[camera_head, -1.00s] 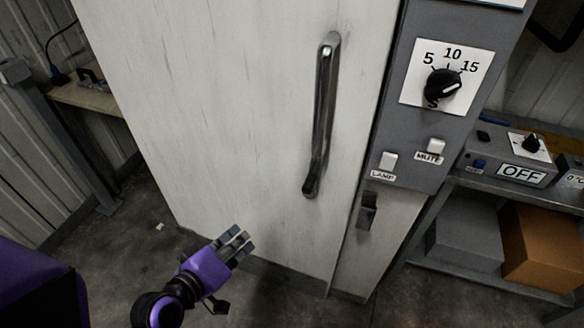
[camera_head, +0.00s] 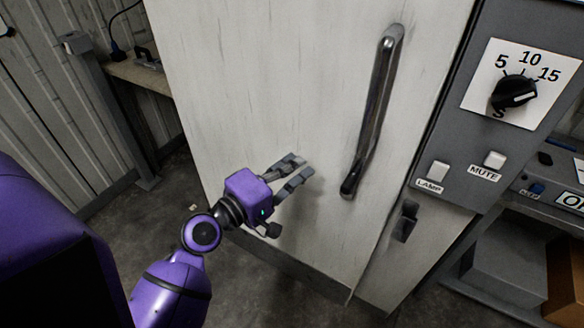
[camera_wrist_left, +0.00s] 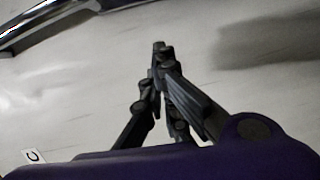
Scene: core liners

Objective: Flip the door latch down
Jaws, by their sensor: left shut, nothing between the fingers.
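The dark door latch (camera_head: 405,222) sits low at the right edge of the white door (camera_head: 250,80), below the grey control panel. My left gripper (camera_head: 302,167) is shut and empty, in front of the door's lower part, left of the latch and apart from it. In the left wrist view its fingers (camera_wrist_left: 159,52) come together at the tips before the pale door surface. The latch is not in the left wrist view. My right gripper is not in view.
A long metal handle (camera_head: 372,115) stands out from the door, between my left gripper and the panel (camera_head: 450,130). The panel carries a dial (camera_head: 514,92), a lamp switch (camera_head: 437,171) and a mute switch (camera_head: 494,160). A shelf with boxes stands at the right.

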